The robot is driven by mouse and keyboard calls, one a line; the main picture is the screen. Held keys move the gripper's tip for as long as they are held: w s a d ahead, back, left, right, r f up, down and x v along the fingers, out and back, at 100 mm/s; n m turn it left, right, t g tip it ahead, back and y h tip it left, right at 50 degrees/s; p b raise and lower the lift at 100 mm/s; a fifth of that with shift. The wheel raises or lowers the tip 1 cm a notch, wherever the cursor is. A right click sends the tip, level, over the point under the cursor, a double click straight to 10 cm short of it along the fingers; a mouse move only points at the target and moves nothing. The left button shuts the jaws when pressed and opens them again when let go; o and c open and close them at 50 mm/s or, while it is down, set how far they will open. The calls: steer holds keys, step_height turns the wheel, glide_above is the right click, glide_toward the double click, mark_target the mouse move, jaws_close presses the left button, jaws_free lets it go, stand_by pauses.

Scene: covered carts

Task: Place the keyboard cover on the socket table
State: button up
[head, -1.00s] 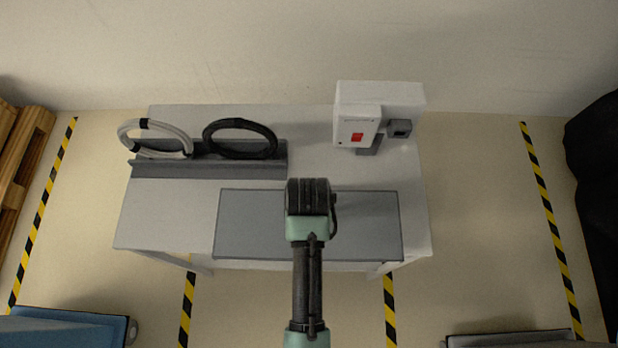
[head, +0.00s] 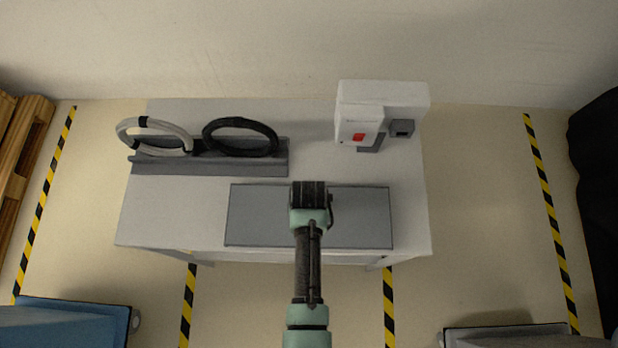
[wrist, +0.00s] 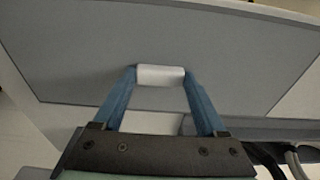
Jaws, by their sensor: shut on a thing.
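The keyboard cover (head: 260,218) is a flat grey rectangular panel over the front middle of the light grey socket table (head: 175,215). In the wrist view the cover (wrist: 90,60) fills most of the picture, with a pale handle (wrist: 160,75) on its face. The blue fingers of my gripper (wrist: 160,82) are closed on this handle from both sides. In the head view my wrist hides the fingers and handle. The cover lies roughly parallel to the table's front edge, just inside it. I cannot tell whether it touches the tabletop.
Behind the cover stand a grey rail (head: 215,167) with a white ring (head: 125,132) and a black ring (head: 275,140), and a white box (head: 350,118) with a red switch. A small grey socket (head: 402,128) sits beside it. The right tabletop is bare.

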steer(key=shift+w+f, duration=0.1)
steer(key=shift+f, duration=0.1)
steer(key=shift+f, duration=0.15)
steer(key=o, duration=1.1)
